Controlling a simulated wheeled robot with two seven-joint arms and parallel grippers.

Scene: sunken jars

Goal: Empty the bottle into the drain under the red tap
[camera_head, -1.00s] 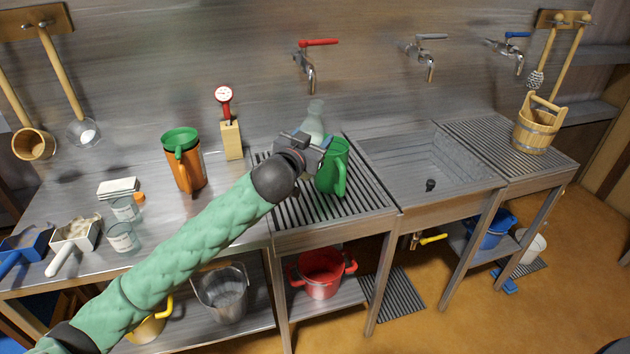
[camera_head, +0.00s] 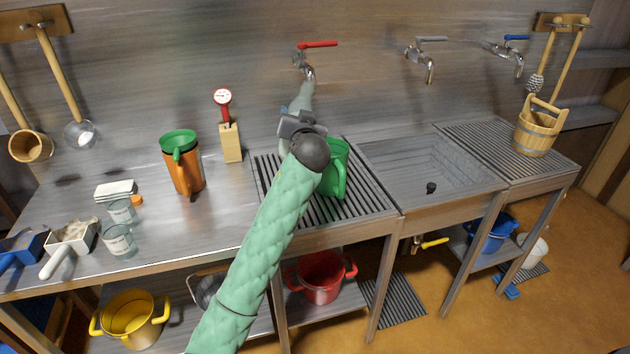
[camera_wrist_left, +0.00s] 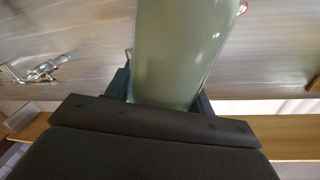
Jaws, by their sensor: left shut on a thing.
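A translucent grey-green bottle (camera_head: 300,100) is held by my left gripper (camera_head: 296,124), which is shut on it. In the head view the bottle leans slightly right, with its upper end close to the spout of the red tap (camera_head: 308,65); I cannot tell whether they touch. The bottle (camera_wrist_left: 178,50) also rises between the jaws in the left wrist view, its mouth out of frame. The slatted drain (camera_head: 358,205) lies under the red tap, partly hidden by my arm. My right gripper is not in view.
A green jug (camera_head: 338,172) stands on the drain, close right of my arm. An orange jug (camera_head: 184,172) and a red gauge on a wooden block (camera_head: 231,143) stand to the left. An empty-looking sink (camera_head: 420,170) is at right.

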